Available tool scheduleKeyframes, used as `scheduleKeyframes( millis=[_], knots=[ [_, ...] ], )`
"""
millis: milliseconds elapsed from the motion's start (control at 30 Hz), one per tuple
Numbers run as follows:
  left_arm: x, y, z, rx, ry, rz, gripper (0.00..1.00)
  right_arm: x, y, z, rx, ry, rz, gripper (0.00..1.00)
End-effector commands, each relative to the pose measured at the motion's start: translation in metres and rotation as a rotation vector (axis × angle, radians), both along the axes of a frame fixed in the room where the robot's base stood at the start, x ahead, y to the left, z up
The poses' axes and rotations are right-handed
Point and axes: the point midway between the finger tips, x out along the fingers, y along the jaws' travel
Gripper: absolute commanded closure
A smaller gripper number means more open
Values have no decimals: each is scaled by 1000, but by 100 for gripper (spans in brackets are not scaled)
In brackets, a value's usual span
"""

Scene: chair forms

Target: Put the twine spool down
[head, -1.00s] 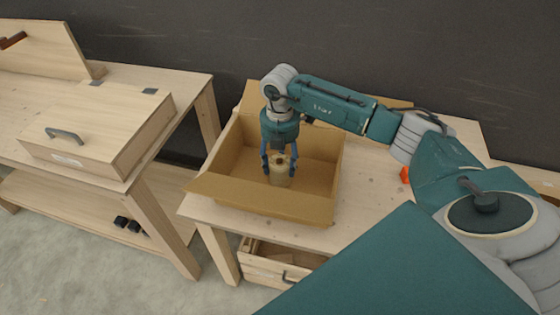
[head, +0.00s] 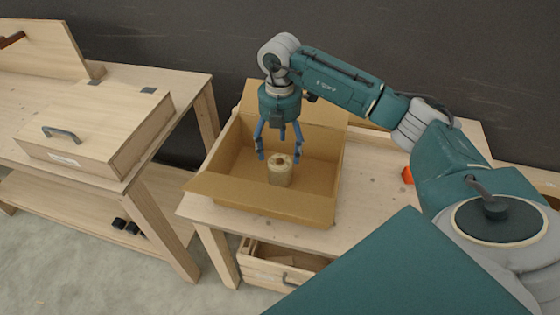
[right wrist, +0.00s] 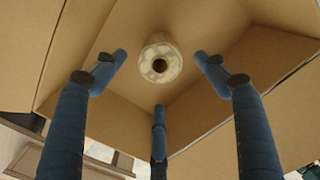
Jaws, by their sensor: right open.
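The twine spool (head: 280,173) is a pale tan cylinder with a dark hole in its top. It stands upright inside the open cardboard box (head: 262,206), and in the right wrist view the spool (right wrist: 160,60) shows from above, near the far part of the view. My right gripper (head: 277,153) is above the spool with its blue fingers spread. In the right wrist view the fingers (right wrist: 159,88) are apart, with none seen touching the spool. My left gripper is not in view.
The box stands on a wooden table (head: 370,185) with its flaps folded outward. A small orange-red object (head: 407,175) lies right of the box. A second bench at left holds a wooden case (head: 97,132) with a handle. A drawer (head: 270,268) sits under the table.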

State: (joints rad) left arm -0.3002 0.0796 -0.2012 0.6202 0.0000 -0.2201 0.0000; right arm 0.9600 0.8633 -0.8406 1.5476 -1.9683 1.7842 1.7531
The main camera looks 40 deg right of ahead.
Motion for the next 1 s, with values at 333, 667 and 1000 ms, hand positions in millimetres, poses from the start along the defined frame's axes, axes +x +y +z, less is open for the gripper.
scheduleKeyframes(
  millis=[333, 667, 1000],
  knots=[
    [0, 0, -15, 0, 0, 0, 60, 0, 0, 54, 0, -1, 0, 28],
    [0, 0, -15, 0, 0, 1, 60, 0, 0, 59, 1, 0, 0, 28],
    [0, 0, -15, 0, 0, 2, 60, 0, 0, 59, 1, 0, 0, 28]
  ],
)
